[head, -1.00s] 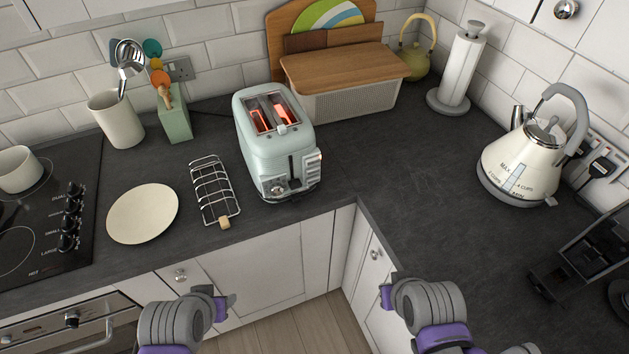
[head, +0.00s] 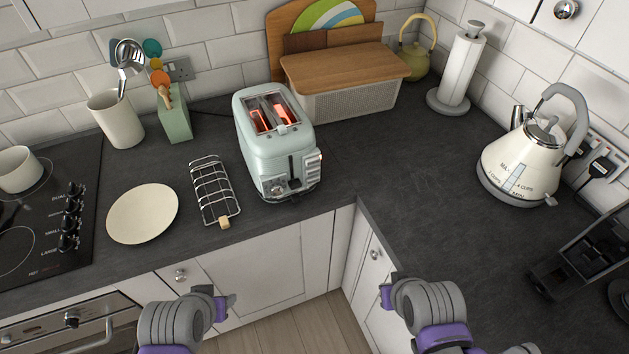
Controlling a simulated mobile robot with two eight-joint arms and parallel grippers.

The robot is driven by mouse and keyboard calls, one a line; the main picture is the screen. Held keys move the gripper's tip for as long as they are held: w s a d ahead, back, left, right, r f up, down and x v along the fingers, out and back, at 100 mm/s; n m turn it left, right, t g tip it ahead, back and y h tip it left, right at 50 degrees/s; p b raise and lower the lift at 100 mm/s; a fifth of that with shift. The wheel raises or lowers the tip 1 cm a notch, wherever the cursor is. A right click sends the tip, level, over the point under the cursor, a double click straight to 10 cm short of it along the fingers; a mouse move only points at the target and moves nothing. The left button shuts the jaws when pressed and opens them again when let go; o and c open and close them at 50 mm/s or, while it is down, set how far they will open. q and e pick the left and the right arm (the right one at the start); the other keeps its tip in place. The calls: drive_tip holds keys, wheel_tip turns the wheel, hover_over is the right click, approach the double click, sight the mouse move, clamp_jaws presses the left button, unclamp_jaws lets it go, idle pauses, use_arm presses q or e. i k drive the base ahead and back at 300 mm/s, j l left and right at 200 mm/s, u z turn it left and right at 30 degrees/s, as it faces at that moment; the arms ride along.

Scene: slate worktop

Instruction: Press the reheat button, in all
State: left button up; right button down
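A pale green two-slot toaster (head: 270,150) stands on the slate worktop. Its slots (head: 268,112) glow orange-red inside. Its front end carries a dark vertical lever slot, a knob and small controls on the right edge; which of these is the reheat button is too small to tell. My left gripper (head: 228,304) is at the bottom left, in front of the cupboard doors and well below the toaster. My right gripper (head: 386,294) is at the bottom right of centre, also apart from the toaster. The fingers of both are mostly hidden, and I see nothing held.
A wire toast rack (head: 214,192) and a cream plate (head: 143,213) lie left of the toaster. A bread bin (head: 345,100) is behind it. A cream kettle (head: 522,165) and a paper towel holder (head: 458,70) stand right. The worktop right of the toaster is clear.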

sight(309, 181)
drive_tip(key=k, duration=0.65)
drive_tip(key=z, duration=1.75)
drive_tip(key=k+j, duration=0.1)
drive_tip(key=j, duration=0.95)
drive_tip(key=k+j, duration=0.15)
drive_tip(key=j, duration=0.35)
